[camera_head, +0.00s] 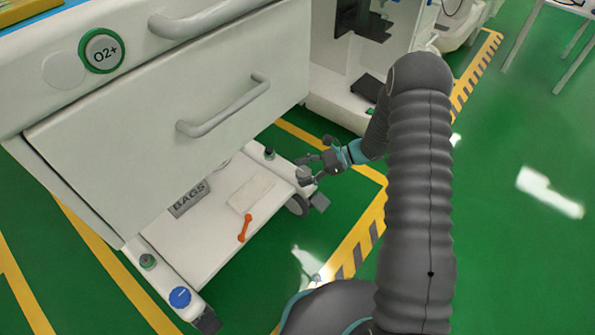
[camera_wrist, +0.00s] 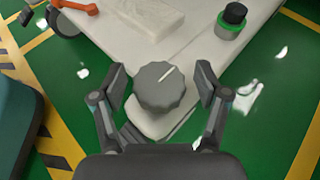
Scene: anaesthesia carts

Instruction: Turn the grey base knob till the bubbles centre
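The grey base knob (camera_wrist: 160,88) has a ribbed edge and a white line pointing up and to the right. It sits on the corner of the white cart base (camera_wrist: 205,45). My gripper (camera_wrist: 161,80) is open, with one finger on each side of the knob and a gap visible on both sides. In the head view my gripper (camera_head: 317,165) is at the base's right front corner, by the grey knob (camera_head: 303,174). A green-ringed, dark-topped fitting (camera_wrist: 231,20) stands on the base; it also shows in the head view (camera_head: 269,153). I cannot make out bubbles in it.
A blue knob (camera_head: 180,297) and another green-ringed fitting (camera_head: 147,261) are on the base's left arm. An orange tool (camera_head: 245,228) and a BAGS label (camera_head: 188,199) lie on the base deck. The cart drawer (camera_head: 165,140) overhangs the base. Green floor (camera_head: 500,230) is open at right.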

